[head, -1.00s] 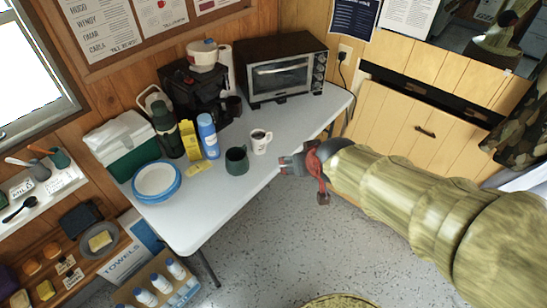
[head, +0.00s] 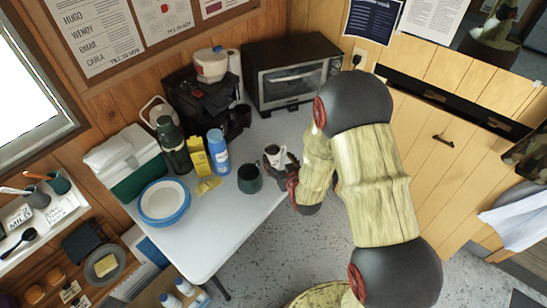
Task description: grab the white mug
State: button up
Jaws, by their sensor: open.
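The white mug (head: 273,152) with a dark print stands upright on the white table (head: 224,222), near its right edge. My gripper (head: 279,164) is at the mug from the right and front, its fingers open and close around the mug's side. The fingers and wrist hide part of the mug. Whether a finger touches it I cannot tell.
A dark green mug (head: 249,179) stands just left of my gripper. A blue bottle (head: 218,153), yellow carton (head: 196,155), green flask (head: 174,147) and stacked plates (head: 165,201) are further left. A toaster oven (head: 292,75) and black coffee maker (head: 200,95) stand behind. The table's front is clear.

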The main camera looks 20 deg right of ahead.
aim_at(270, 147)
jog(key=b+x, duration=0.1)
jog(key=x, duration=0.5)
jog(key=shift+f+b, duration=0.2)
jog(key=shift+b, duration=0.2)
jog(key=shift+r, duration=0.1)
jog(key=shift+c, duration=1.1)
jog(key=shift+w, duration=0.1)
grip_shut()
